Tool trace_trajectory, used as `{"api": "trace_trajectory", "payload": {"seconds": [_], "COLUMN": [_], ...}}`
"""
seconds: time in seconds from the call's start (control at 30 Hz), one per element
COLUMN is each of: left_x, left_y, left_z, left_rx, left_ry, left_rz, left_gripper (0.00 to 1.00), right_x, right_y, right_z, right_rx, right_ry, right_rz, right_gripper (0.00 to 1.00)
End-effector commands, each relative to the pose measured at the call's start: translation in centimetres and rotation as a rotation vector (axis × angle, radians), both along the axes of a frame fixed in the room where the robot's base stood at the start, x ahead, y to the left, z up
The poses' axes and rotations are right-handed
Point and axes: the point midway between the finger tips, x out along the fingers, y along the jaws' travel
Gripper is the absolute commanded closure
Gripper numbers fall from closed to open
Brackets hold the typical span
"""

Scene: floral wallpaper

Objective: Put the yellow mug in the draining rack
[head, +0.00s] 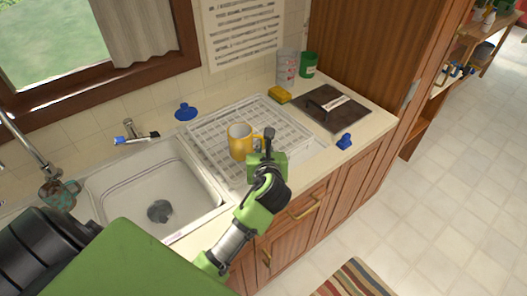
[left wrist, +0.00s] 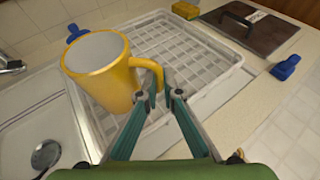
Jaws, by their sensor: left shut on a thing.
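The yellow mug (head: 240,142) is upright in the head view, over the left part of the white draining rack (head: 283,126). My left gripper (head: 259,140) is shut on the mug's handle, from the front right. In the left wrist view the mug (left wrist: 101,75) is large and tilted a little, with its white inside showing. The gripper fingertips (left wrist: 162,88) are at its handle. The rack (left wrist: 205,62) lies behind and below the mug. I cannot tell if the mug's base touches the rack. My right gripper is not in view.
The sink (head: 150,190) is left of the rack, with a faucet (head: 135,138) behind it. A yellow sponge (head: 279,95), a dark lidded board (head: 323,106) and a blue object (head: 344,141) lie around the rack. Much of the rack is clear.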

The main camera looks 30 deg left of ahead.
Motion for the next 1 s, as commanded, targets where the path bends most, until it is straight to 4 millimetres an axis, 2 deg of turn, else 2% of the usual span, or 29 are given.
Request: {"api": "trace_trajectory", "payload": {"seconds": [0.1,0.33,0.53,0.93,1.0], "left_x": [1.2,2.3,2.2,2.2,2.2], "left_y": [0.6,1.1,1.1,1.1,1.1], "left_z": [-1.4,-2.9,-5.5,-6.1,-6.1], "left_rx": [0.002,0.001,0.0,0.002,0.0], "left_ry": [-0.002,-0.003,-0.001,-0.004,-0.002], "left_rz": [0.0,-0.001,-0.001,-0.002,-0.001], "left_gripper": [1.0,1.0,1.0,1.0,0.78], "right_x": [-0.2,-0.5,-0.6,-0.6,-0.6], "right_y": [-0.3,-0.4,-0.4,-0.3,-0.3], "right_z": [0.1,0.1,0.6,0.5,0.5], "right_rx": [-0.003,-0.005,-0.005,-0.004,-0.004], "right_ry": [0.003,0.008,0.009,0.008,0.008], "right_rz": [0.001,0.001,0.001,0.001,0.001], "right_gripper": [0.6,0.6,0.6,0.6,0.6]}}
